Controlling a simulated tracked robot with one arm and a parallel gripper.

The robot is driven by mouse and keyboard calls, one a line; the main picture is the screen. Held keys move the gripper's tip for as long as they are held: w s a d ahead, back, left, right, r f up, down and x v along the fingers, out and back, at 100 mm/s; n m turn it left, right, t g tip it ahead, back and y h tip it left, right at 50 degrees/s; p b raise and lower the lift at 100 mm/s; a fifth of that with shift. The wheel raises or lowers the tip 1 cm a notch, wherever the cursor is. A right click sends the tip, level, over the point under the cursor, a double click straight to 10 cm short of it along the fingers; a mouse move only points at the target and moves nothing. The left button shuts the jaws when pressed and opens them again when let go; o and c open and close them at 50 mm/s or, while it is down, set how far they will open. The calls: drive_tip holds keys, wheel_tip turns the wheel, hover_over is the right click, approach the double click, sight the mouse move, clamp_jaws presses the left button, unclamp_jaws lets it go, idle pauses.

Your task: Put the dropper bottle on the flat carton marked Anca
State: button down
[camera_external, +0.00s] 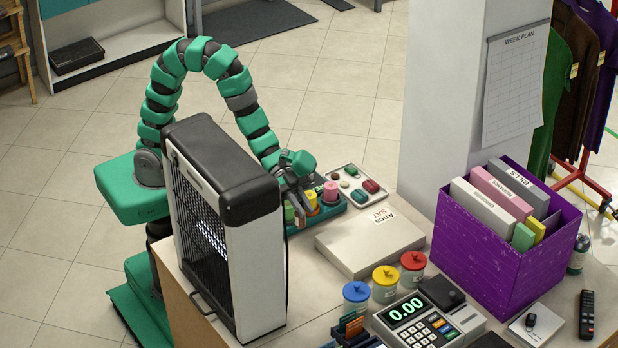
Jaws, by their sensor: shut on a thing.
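The flat carton (358,246) is a low white box lying on the counter, with a label reading "Anca" at its back edge. My gripper (299,208) is at the teal rack of coloured spools, left of and behind the carton. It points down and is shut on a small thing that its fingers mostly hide. That appears to be the dropper bottle, but its shape cannot be made out clearly. I cannot tell whether it still touches the rack.
The teal rack (337,212) holds green, orange and pink spools. A tray of small items (349,168) lies behind it. A tall black-and-white appliance (227,235) stands left. Lidded jars (385,290), a cash register (428,322) and a purple box (490,250) surround the carton's front and right.

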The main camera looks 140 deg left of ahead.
drive_tip(key=s+a+r+n+y, duration=0.1)
drive_tip(key=a+r+n+y, duration=0.15)
drive_tip(key=a, duration=0.65)
drive_tip(key=shift+n+y, duration=0.25)
drive_tip(key=shift+w+a+f+b, duration=0.25)
drive_tip(key=shift+w+a+f, duration=0.9)
drive_tip(key=shift+w, duration=1.15)
drive_tip(key=shift+w+a+f+b, duration=0.2)
drive_tip(key=shift+w+a+f, duration=0.6)
drive_tip(key=shift+w+a, duration=1.1)
drive_tip(key=shift+w+a+f+b, duration=0.25)
drive_tip(key=shift+w+a+f, duration=0.7)
drive_tip(key=shift+w, duration=1.7)
drive_tip(key=shift+d+r, duration=0.1)
drive_tip(key=shift+r, duration=0.05)
drive_tip(key=c, duration=1.4)
unclamp_jaws()
